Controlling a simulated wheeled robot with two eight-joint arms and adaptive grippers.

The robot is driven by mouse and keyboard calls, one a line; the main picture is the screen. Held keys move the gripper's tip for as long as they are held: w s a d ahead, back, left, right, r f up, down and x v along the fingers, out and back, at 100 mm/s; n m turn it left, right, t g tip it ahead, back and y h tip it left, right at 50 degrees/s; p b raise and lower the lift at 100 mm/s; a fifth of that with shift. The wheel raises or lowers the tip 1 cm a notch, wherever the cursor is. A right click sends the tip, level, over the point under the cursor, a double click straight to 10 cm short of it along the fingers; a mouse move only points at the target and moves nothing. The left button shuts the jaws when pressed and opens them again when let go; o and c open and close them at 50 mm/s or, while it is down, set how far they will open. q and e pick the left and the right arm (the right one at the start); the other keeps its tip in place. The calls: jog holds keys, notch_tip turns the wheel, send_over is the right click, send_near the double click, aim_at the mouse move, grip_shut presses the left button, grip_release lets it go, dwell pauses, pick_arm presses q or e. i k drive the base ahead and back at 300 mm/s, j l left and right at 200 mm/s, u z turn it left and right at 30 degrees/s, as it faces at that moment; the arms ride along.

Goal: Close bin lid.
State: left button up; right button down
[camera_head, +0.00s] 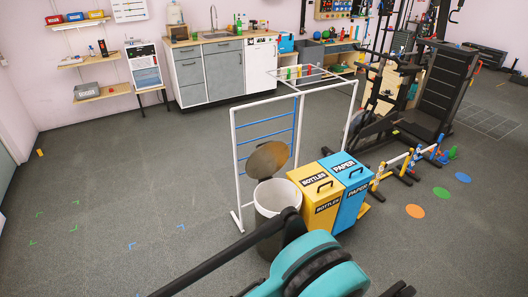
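A round bin (272,204) with a pale rim stands on the floor near the middle. Its brownish round lid (267,159) is open, tilted up steeply behind the opening. My teal and black arm parts cover the front and lower right of the bin. I see no fingertips of either gripper, so whether they are open or shut does not show. The yellow BOTTLES bin (316,202) and blue PAPER bin (352,190) stand right of the round bin, side by side, with flat lids shut.
A white pipe frame (237,165) with blue bars stands close behind the bins. Small hurdles (395,160), floor discs (415,211) and gym equipment (440,90) are at the right. A counter (207,72) lines the back wall. The floor at left is mostly clear.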

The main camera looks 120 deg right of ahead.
aim_at(266, 161)
jog(key=k+l+z, duration=0.1)
jog(key=l, duration=0.6)
jog(key=k+l, duration=0.15)
jog(key=l, duration=0.6)
jog(key=k+l+z, duration=0.15)
jog(key=l, duration=1.3)
jog(key=z, duration=1.6)
jog(key=l+z, duration=0.1)
jog(key=z, duration=2)
jog(key=i+z, duration=0.1)
jog(key=z, duration=0.4)
jog(key=l+u, duration=0.15)
jog(key=l, duration=0.35)
jog(key=k+l+u, duration=0.2)
jog(key=l, duration=0.35)
jog(key=i, duration=0.1)
